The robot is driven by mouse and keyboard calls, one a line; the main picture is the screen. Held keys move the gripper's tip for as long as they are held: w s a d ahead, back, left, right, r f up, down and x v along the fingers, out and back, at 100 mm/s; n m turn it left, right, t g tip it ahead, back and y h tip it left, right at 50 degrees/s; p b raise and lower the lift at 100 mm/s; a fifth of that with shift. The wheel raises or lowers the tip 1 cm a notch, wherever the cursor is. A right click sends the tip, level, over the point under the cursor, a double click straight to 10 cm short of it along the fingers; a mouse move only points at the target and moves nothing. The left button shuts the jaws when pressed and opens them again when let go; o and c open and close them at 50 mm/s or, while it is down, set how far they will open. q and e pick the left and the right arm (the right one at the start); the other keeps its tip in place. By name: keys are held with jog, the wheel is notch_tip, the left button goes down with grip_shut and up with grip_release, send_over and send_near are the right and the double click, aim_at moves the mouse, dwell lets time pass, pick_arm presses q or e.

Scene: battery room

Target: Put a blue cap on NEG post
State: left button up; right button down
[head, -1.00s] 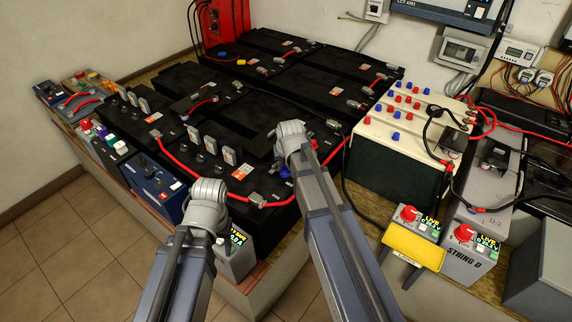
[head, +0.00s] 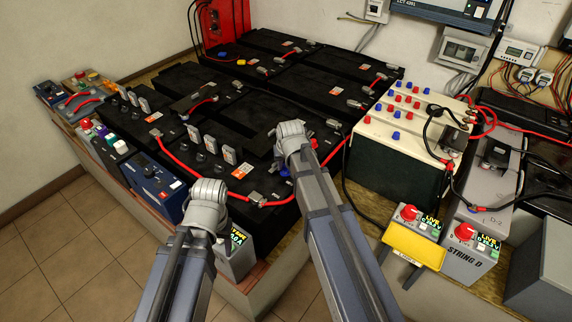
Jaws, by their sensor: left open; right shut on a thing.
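My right gripper (head: 290,135) hangs over the near black battery (head: 262,165); its fingers are mostly hidden behind my wrist and arm. A small blue cap (head: 285,172) shows just below that wrist, beside the arm, and the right gripper is shut on it. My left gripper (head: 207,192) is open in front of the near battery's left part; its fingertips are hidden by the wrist. A grey terminal (head: 256,197) with a red cable sits between the two wrists. I cannot read any NEG label; the post under the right gripper is hidden.
A cream-topped battery (head: 428,128) with red and blue caps stands to the right. Red cables (head: 178,160) loop over the black batteries. Grey boxes with red knobs (head: 465,231) and a yellow sign (head: 413,246) stand at the right front. Tiled floor (head: 50,250) is clear at left.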

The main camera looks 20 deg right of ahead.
jog(key=shift+s+a+f+b, duration=0.35)
jog(key=shift+f+b, duration=0.25)
jog(key=shift+b, duration=0.05)
dwell(0.3)
jog(key=shift+f, duration=0.1)
